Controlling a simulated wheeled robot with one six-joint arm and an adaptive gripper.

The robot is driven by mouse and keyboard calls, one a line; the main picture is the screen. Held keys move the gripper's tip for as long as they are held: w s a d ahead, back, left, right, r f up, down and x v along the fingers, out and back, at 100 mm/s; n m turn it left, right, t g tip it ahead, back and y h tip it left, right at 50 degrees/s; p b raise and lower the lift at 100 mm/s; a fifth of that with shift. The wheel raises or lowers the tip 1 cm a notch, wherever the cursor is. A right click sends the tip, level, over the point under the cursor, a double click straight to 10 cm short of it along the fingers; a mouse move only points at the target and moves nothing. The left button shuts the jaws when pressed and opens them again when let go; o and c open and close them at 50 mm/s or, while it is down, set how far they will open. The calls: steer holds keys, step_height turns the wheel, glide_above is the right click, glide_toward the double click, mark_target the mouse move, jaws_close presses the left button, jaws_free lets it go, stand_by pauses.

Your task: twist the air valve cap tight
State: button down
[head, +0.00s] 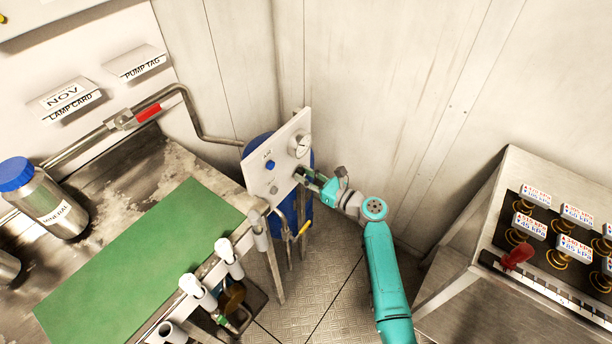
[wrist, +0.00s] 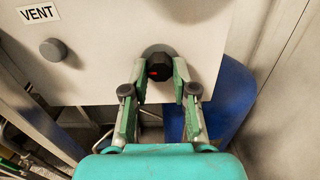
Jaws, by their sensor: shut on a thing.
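The air valve cap (wrist: 159,66) is a small black knob with a red mark, on the lower part of a pale panel (wrist: 100,70) in the wrist view. My gripper (wrist: 160,80) has its two green fingers on either side of the cap, closed on it. In the head view my gripper (head: 312,180) reaches the right edge of the same panel (head: 262,172), at its lower part. The cap is hidden there by the fingers and panel angle.
A bench with a green mat (head: 140,260) is left; a console (head: 500,210) is right.

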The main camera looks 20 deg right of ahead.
steer(key=shift+f, duration=0.15)
steer(key=c, duration=0.9)
jaws_free()
steer(key=shift+d, duration=0.1)
steer(key=v, duration=1.2)
